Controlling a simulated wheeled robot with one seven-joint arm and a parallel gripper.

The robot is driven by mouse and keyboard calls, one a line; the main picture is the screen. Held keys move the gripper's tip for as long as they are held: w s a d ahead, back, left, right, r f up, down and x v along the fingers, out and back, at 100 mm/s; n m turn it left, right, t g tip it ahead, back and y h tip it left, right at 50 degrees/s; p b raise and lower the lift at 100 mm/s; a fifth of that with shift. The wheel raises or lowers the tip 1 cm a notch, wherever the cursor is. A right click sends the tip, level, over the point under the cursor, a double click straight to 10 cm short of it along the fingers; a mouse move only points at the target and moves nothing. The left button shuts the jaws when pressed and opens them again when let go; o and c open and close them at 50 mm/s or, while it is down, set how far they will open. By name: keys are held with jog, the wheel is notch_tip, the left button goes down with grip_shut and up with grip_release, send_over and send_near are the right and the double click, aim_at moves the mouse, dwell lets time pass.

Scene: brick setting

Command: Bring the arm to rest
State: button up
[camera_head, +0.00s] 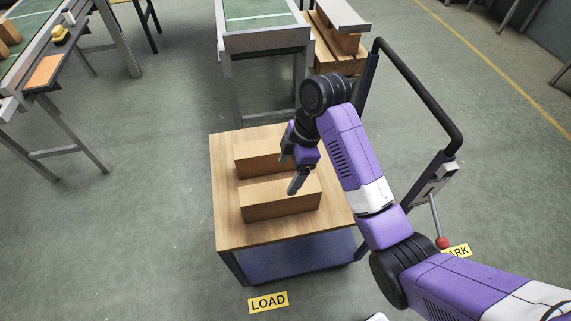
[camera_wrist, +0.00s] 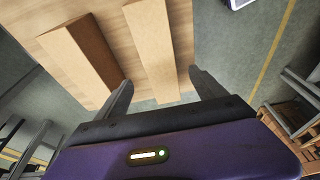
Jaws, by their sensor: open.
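My purple arm reaches in from the lower right in the head view. My gripper (camera_head: 290,172) hangs over the wooden top of a cart (camera_head: 232,225). Its fingers are apart and nothing is between them in a grip. Two brown blocks lie side by side on the cart. The nearer block (camera_head: 281,202) is just below my fingertips, and the farther block (camera_head: 258,160) is partly behind my gripper. In the wrist view my open fingers (camera_wrist: 160,88) point towards one block (camera_wrist: 152,45), with the other block (camera_wrist: 82,58) to its left. I cannot tell whether a finger touches a block.
A dark push handle (camera_head: 425,95) rises on the cart's right side. A conveyor (camera_head: 262,40) stands behind the cart, with a wooden stack (camera_head: 338,60) beside it. A table (camera_head: 85,45) is at the upper left. Floor signs read LOAD (camera_head: 268,302) and partly PARK (camera_head: 457,252).

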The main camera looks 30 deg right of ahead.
jog(key=shift+w+m, duration=0.3)
jog(key=shift+w, duration=0.05)
jog(key=w+r+m+t+h, duration=0.1)
jog(key=w+r+m+t, duration=0.4)
jog(key=w+m+t, duration=0.4)
jog(key=s+a+r+m+t+h, duration=0.1)
jog(key=s+r+m+t, duration=0.1)
jog(key=s, duration=1.9)
jog(key=s+a+r+m+t+h, duration=0.1)
jog(key=s+a+r+m+t, duration=0.1)
jog(key=s, duration=2)
jog(key=shift+s+r+m+t, duration=0.25)
jog(key=shift+r+m+t, duration=0.1)
jog(key=shift+m+t, duration=0.05)
